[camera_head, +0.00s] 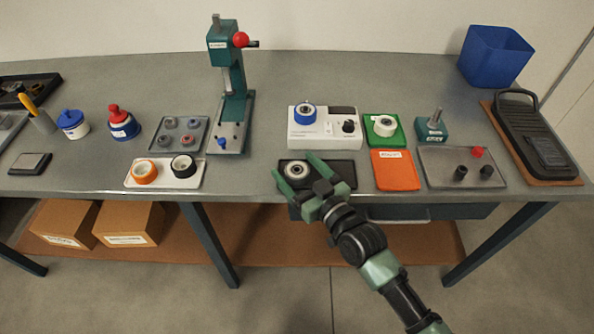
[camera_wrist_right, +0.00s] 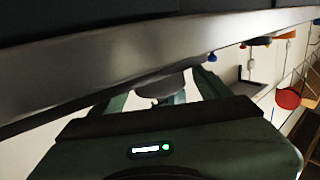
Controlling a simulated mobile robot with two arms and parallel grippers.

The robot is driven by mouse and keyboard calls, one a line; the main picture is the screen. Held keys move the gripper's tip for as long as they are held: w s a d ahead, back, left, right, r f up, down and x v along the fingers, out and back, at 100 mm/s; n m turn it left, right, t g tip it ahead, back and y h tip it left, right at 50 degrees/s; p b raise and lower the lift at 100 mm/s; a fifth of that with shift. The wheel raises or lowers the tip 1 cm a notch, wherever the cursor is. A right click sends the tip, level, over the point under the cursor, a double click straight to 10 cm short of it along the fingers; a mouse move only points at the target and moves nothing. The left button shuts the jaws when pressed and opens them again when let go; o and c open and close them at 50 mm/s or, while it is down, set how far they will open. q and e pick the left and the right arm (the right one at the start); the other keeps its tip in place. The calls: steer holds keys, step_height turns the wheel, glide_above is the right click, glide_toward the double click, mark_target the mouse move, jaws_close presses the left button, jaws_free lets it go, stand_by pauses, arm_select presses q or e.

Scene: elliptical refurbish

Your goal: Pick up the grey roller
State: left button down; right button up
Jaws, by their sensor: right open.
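A grey roller with a pale centre (camera_head: 295,170) sits on a black mat (camera_head: 345,172) at the table's front edge, below the white box. My right gripper (camera_head: 296,169) is open, with one finger on each side of the roller in the head view. I cannot tell whether the fingers touch it or how high they are above the mat. In the right wrist view a rounded grey part (camera_wrist_right: 165,88), seemingly the roller, shows between the green fingers. My left gripper is not in view.
A white box (camera_head: 306,137) with a blue roller stands just behind. A green tray (camera_head: 372,138) with a pale roller and an orange pad (camera_head: 395,171) lie to the right. A white tray (camera_head: 134,174) with orange and black rollers and a green press (camera_head: 233,110) stand left.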

steer(key=c, duration=1.4)
steer(key=shift+c, duration=0.7)
steer(key=shift+r, duration=0.2)
